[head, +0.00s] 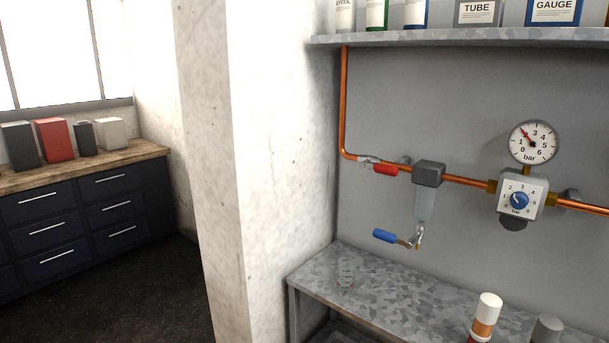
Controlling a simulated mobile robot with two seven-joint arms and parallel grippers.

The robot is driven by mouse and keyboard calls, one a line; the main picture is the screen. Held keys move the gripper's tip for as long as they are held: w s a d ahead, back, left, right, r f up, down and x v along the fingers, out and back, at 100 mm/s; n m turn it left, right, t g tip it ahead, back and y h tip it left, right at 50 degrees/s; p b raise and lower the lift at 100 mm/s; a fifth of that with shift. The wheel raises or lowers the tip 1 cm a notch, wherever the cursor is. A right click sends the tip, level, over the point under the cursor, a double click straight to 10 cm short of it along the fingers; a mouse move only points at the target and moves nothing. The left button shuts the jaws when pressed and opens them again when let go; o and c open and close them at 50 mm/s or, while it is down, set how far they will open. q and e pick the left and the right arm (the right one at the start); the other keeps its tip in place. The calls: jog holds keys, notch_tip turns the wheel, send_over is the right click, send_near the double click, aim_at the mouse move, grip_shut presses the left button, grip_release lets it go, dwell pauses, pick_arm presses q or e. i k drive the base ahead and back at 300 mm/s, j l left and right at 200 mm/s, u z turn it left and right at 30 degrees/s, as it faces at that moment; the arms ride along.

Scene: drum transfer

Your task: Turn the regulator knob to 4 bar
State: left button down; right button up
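The regulator (506,207) is a pale box on the copper pipe at the right of the head view. Its blue knob (520,201) sits in the middle of a numbered bar dial. A light mark on the knob seems to point to the upper left, but its exact setting is too small to read. The round pressure gauge (546,154) stands above the regulator. Its red needle points to the upper left, at roughly 1 to 2 bar.
A red-handled valve (386,169), a filter bowl (425,204) and a blue-handled valve (384,235) are left of the regulator. A mottled metal bench (390,297) lies below, and a shelf (450,38) above. A concrete pillar (215,160) stands left.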

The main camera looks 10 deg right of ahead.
aim_at(519, 200)
jog(key=z, duration=1.5)
